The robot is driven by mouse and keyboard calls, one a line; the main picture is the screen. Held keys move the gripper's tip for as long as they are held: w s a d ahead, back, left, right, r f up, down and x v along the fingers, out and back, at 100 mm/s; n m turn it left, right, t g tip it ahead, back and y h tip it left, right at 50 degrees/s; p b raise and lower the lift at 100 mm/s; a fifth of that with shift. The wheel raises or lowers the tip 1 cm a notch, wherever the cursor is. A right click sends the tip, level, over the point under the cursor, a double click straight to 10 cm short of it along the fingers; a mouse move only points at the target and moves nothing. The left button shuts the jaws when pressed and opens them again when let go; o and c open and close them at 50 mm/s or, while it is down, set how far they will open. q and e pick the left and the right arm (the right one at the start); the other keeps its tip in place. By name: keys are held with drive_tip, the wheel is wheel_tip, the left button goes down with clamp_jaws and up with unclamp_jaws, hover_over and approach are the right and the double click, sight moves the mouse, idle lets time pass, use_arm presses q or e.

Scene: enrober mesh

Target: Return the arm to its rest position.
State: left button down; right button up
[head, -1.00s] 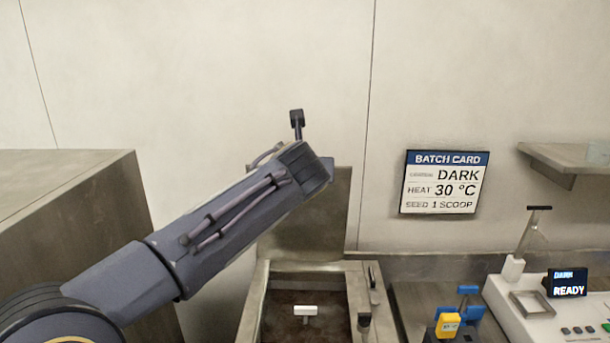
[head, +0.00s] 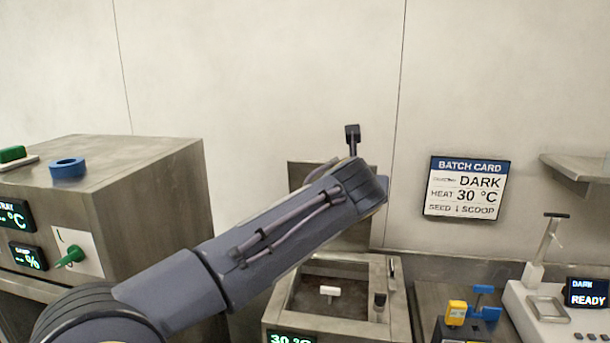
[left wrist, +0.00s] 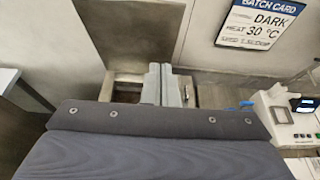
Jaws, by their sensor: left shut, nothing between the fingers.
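My left arm (head: 270,245) reaches in from the lower left of the head view, over the wall side of the steel tank. Its gripper fingers are not clearly seen in that view, as they are hidden beyond the forearm. In the left wrist view my left gripper (left wrist: 161,84) shows two grey fingers pressed together, empty, in front of the tank area. My right gripper is in neither view.
An open tank (head: 330,325) with dark contents and a raised lid stands below the forearm. A steel cabinet (head: 150,165) with a green knob (head: 70,257) is at left. A batch card (head: 466,188) hangs on the wall; a white machine (head: 560,320) is at right.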

use_arm(q)
drive_tip(key=s+a+f+n+g, duration=0.1)
drive_tip(key=s+a+f+n, duration=0.25)
drive_tip(key=a+n, duration=0.4)
drive_tip(key=s+a+f+n+g+y, duration=0.1)
drive_tip(key=s+a+f+n+g, duration=0.25)
drive_tip(key=a, duration=0.65)
drive_tip(key=s+a+f+n, duration=0.3)
drive_tip(key=s+a+n, duration=0.25)
drive_tip(key=a, duration=0.25)
drive_tip(key=s+a+f+n+g+b, duration=0.1)
drive_tip(key=s+a+f+n, duration=0.35)
drive_tip(key=s+n, duration=0.2)
drive_tip(key=s+a+f+n+g+b, duration=0.1)
drive_tip(key=s+a+f+n+g, duration=0.15)
drive_tip(key=s+f+n, duration=0.45)
drive_tip(key=s+d+f+n+h, duration=0.2)
drive_tip(key=s+f+n, duration=0.4)
drive_tip(key=s+n, duration=0.4)
drive_tip(key=shift+s+f, duration=0.3)
drive_tip(key=shift+s, duration=0.75)
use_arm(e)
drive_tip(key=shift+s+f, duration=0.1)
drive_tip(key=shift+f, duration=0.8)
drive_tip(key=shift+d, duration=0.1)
